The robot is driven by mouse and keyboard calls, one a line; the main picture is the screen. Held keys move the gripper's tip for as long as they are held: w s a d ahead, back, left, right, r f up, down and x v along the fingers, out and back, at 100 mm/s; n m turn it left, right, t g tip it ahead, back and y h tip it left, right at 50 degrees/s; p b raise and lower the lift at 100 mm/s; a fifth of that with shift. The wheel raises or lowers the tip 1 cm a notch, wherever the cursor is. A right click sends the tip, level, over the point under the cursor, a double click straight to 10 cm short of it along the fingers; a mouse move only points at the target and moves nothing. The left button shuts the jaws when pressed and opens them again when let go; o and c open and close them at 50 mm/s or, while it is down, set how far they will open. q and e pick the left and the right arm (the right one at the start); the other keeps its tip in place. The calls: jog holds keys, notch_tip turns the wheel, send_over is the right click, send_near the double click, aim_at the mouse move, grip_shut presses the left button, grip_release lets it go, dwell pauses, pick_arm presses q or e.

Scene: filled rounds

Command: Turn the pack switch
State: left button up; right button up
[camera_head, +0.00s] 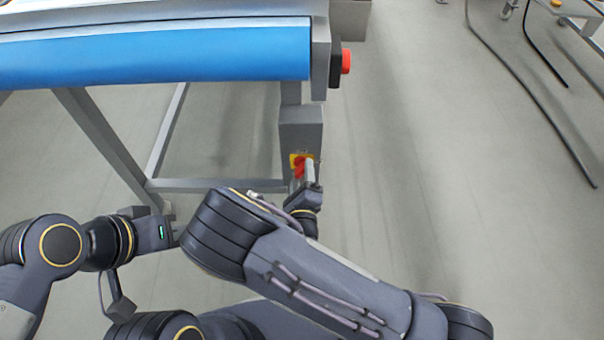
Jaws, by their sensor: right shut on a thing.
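The pack switch (299,162) is a red knob on a yellow plate, on a grey box (300,128) fixed to the conveyor's leg. My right gripper (305,175) is at the switch and shut on its red knob. The fingers cover part of the knob, so its exact angle is hard to tell. My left gripper (165,232) is at the lower left, well away from the switch. Its fingers do not show clearly.
A conveyor with a blue belt (160,55) stands above and left of the switch. A red button (346,61) sticks out from its end. Dark cables (530,95) lie on the floor at the right. The floor (430,170) right of the switch is clear.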

jog(key=shift+m+p, duration=0.45)
jog(key=shift+m, duration=2.35)
jog(key=o, duration=1)
